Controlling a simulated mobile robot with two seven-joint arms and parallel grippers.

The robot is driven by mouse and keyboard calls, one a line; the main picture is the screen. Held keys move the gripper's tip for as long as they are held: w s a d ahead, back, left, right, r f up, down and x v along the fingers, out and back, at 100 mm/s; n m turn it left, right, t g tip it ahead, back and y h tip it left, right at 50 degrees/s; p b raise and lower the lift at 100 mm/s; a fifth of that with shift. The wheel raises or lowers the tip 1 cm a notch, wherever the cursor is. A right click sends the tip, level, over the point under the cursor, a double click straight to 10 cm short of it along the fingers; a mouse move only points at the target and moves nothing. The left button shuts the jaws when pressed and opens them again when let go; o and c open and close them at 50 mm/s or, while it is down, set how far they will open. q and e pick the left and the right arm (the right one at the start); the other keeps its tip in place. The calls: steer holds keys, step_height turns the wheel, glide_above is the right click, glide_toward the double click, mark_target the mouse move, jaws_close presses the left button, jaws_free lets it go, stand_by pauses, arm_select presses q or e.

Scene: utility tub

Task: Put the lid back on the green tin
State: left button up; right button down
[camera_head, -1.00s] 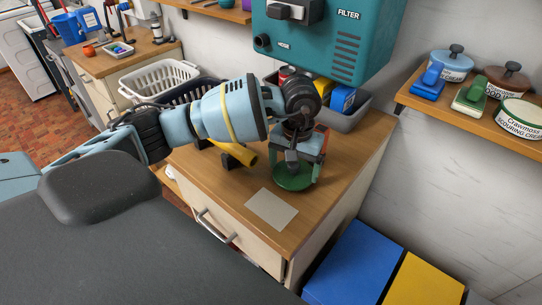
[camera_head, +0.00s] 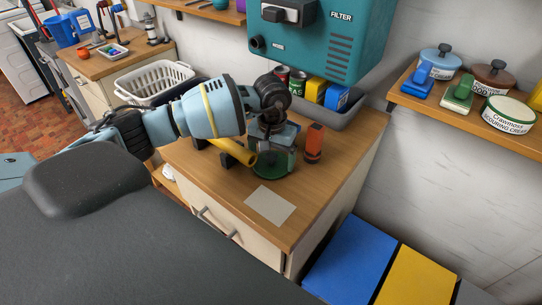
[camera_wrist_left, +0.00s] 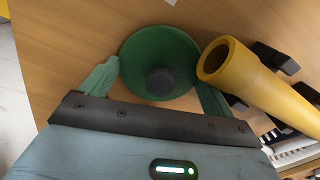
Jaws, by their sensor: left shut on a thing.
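The green lid (camera_head: 268,172) is a round disc low over the wooden cabinet top. In the left wrist view the lid (camera_wrist_left: 137,52) shows its dark round knob. My left gripper (camera_head: 273,150) points down and is shut on the lid, a finger at each side of its rim. I cannot tell whether the lid touches the wood. The green-rimmed tin (camera_head: 509,118), labelled Crawmoss Scouring Cream, stands on the right wall shelf; its pale top shows and no knob is on it. My right gripper is not in view.
A yellow tube (camera_head: 240,153) on dark supports lies left of the lid, and an orange canister (camera_head: 314,146) stands right of it. A teal filter box (camera_head: 325,40) hangs above. Blue (camera_head: 438,64) and brown (camera_head: 493,77) lidded tins and two brushes crowd the shelf (camera_head: 445,115).

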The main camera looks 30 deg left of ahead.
mark_target(272, 155)
arm_select(q)
steer(key=shift+f, duration=0.15)
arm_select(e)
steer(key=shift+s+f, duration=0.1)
arm_select(q)
steer(key=shift+f, duration=0.15)
steer(key=o, duration=0.7)
steer(key=shift+o, duration=0.2)
steer(key=shift+r, duration=0.2)
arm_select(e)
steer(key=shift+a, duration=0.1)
arm_select(q)
steer(key=shift+r, duration=0.65)
step_height(272, 155, up, 11)
steer(key=b, duration=0.1)
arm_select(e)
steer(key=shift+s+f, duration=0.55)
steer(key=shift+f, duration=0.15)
